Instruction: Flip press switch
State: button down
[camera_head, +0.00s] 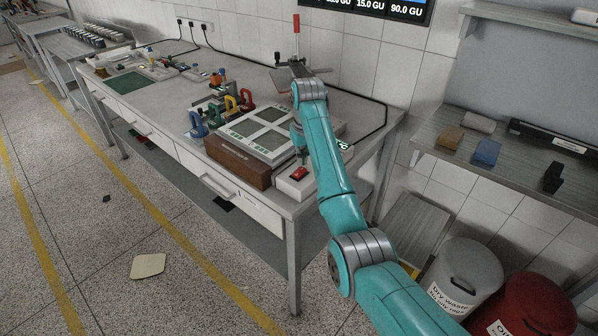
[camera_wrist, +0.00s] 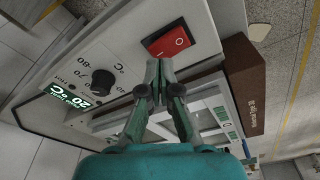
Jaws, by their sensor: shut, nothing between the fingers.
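The press switch is a red rocker switch (camera_wrist: 168,41) set in the white control panel, seen at the top middle of the wrist view. It also shows as a small red spot (camera_head: 299,173) on the front of the white press in the head view. My gripper (camera_wrist: 160,64) is shut and empty, pointing at the panel. Its fingertips are just below the switch in the wrist view; I cannot tell whether they touch it. In the head view my gripper (camera_head: 301,158) is partly hidden behind my teal arm, close above the switch.
A black knob (camera_wrist: 103,82) and a lit green display (camera_wrist: 70,98) sit on the same panel. A brown wooden block (camera_head: 237,162) stands left of the switch. Coloured clamps (camera_head: 231,105) stand behind it. A shelf (camera_head: 520,170) and bins (camera_head: 466,277) are at right.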

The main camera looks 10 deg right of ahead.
aim_at(302, 170)
jog(key=shift+f, duration=1.15)
dwell(0.7)
jog(key=shift+r, duration=3.5)
jog(key=shift+s, duration=0.1)
